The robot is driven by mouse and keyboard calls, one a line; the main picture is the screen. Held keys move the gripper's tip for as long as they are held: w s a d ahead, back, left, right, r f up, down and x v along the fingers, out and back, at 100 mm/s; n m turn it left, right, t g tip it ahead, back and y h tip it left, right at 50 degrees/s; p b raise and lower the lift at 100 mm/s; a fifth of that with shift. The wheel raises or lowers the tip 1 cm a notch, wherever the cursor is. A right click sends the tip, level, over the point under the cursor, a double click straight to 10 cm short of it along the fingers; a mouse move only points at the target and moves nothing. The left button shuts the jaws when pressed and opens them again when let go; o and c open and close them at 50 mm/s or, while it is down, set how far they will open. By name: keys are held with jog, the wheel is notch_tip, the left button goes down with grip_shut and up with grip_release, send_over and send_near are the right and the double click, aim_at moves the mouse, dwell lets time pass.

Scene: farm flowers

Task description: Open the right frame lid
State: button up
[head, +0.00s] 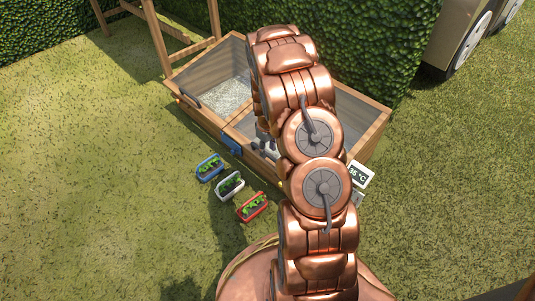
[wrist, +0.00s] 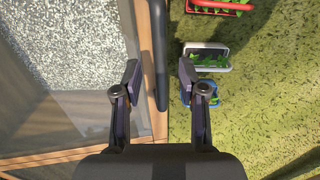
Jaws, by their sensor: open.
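The right frame lid (head: 352,112) is a glass pane in a wooden rim, lying closed on the right half of the cold frame; my arm hides much of it. My gripper (head: 266,140) is partly hidden by my arm near the lid's front edge. In the wrist view my gripper (wrist: 158,70) is open, with one finger on each side of a dark bar handle (wrist: 158,45). Neither finger visibly touches the handle. The glass of this lid (wrist: 60,75) shows pale gravel below it at the left.
The left frame lid (head: 210,75) is closed, with its own dark handle (head: 190,97). Blue (head: 209,168), white (head: 229,185) and red (head: 252,207) planters stand on the grass in front. A temperature display (head: 360,174) is at the right corner. A hedge (head: 370,40) is behind.

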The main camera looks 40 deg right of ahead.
jog(key=shift+f, duration=0.9)
grip_shut()
